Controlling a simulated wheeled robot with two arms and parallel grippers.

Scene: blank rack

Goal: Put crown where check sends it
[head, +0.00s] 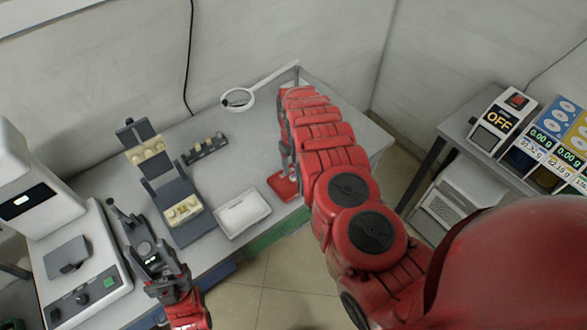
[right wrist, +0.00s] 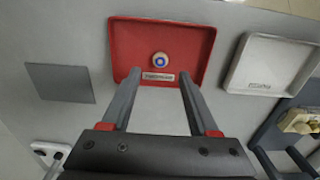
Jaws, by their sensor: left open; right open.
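A small round cream piece with a blue centre, which looks like the crown, lies in the red tray (right wrist: 203,42) in the right wrist view; its point is (right wrist: 160,60). A small label (right wrist: 158,77) beside it is too blurred to read. My right gripper (right wrist: 155,85) is open and empty, its fingers reaching over the tray's near edge on either side of the label. In the head view the red tray (head: 281,187) is partly hidden by my right arm.
A white tray (head: 242,212) sits left of the red one. A dark stand (head: 165,190) holds cream blocks; a small dark rack (head: 205,150) holds cream pieces. A magnifier (head: 238,98) stands behind. A white machine (head: 85,265) fills the left; an OFF panel (head: 498,122) stands far right.

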